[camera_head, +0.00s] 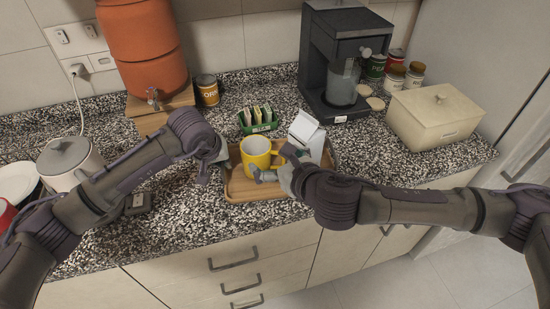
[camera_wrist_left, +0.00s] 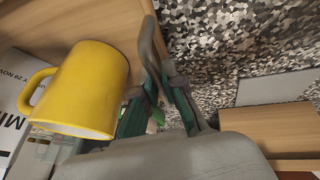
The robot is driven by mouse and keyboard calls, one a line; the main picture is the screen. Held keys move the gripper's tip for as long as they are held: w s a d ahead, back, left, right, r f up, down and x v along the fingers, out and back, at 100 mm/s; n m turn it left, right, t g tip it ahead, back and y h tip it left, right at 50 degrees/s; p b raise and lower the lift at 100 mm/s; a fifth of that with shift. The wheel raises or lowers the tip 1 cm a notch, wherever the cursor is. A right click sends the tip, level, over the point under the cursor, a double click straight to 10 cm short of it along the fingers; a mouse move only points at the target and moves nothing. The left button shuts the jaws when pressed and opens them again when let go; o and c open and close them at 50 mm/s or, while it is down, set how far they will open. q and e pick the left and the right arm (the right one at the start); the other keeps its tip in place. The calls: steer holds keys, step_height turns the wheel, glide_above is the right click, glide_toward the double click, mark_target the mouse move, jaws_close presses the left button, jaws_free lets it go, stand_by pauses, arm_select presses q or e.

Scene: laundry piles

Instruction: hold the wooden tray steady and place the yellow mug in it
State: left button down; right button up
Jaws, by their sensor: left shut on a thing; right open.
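The wooden tray (camera_head: 240,188) lies on the speckled counter in the head view; part of it shows in the left wrist view (camera_wrist_left: 45,25). The yellow mug (camera_head: 256,152) is upright within the tray's outline and appears to stand on it. The mug also shows large in the left wrist view (camera_wrist_left: 88,88). My left gripper (camera_head: 215,168) is shut on the tray's left edge, beside the mug; its fingers show in the wrist view (camera_wrist_left: 163,85). My right gripper (camera_head: 277,174) is open close at the mug's right front side. Its fingers partly hide the mug's lower part.
A white carton (camera_head: 306,137) stands right behind the mug. A green box of packets (camera_head: 257,120) is behind the tray. A coffee machine (camera_head: 335,60), a cream bread box (camera_head: 436,115), an orange dispenser (camera_head: 143,45) and a pot (camera_head: 70,162) stand around.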

arm_select(q)
steer(key=c, duration=1.2)
jaws_free()
steer(key=shift+r, duration=0.1)
